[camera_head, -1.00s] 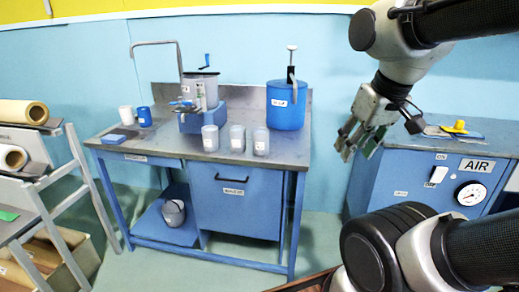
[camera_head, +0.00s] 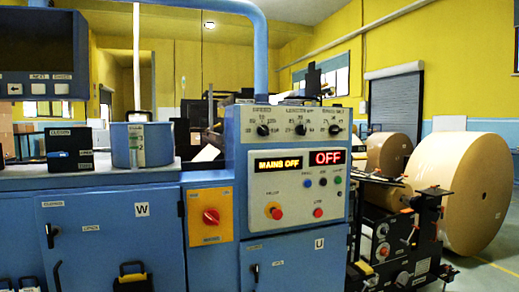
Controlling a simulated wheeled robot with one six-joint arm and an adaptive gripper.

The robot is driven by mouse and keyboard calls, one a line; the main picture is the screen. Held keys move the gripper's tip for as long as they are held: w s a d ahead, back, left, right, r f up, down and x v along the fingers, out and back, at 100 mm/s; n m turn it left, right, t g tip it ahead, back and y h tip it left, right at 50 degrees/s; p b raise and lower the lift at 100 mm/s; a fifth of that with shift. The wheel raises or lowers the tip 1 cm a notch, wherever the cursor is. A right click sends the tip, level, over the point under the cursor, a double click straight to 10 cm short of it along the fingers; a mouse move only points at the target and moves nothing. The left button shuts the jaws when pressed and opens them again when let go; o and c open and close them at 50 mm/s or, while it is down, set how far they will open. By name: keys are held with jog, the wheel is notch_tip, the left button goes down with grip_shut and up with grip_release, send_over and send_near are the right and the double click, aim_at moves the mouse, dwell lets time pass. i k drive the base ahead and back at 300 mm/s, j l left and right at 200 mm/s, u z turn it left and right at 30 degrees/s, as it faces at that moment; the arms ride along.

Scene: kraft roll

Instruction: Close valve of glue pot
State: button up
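My gripper is not in view now. No glue pot with a valve can be made out for certain in this view. A blue round container (camera_head: 142,145) with a pale label stands on the blue cabinet's top at left; I cannot tell whether it has a valve.
A blue control console (camera_head: 296,222) shows lit signs reading MAINS OFF and OFF. A red rotary switch (camera_head: 211,217) sits on a yellow plate left of it. A black box (camera_head: 69,148) stands on the cabinet. Large brown paper rolls (camera_head: 462,190) and black machinery (camera_head: 398,250) fill the right.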

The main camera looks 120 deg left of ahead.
aim_at(59, 154)
jog(key=u, duration=4.95)
